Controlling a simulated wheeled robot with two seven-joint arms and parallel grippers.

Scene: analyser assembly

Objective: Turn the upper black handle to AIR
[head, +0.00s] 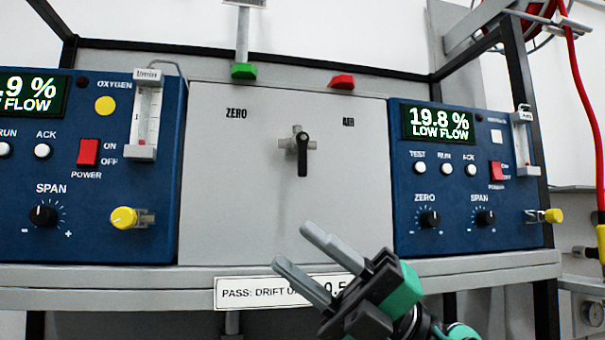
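The black handle (303,157) sits on a grey valve body (290,143) in the middle of the grey panel (235,200). It hangs about straight down, between the ZERO label (236,113) at upper left and the AIR label (348,122) at upper right. My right gripper (291,245) is in front of the panel's lower part, below the handle and apart from it. Its two grey fingers are spread with nothing between them, pointing up and left. My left gripper is not in view.
Blue analysers with LOW FLOW displays flank the panel: the left one (80,180) and the right one (460,200). A green block (244,71) and red block (342,82) are above the panel. A PASS: DRIFT label (240,294) is partly behind my gripper.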

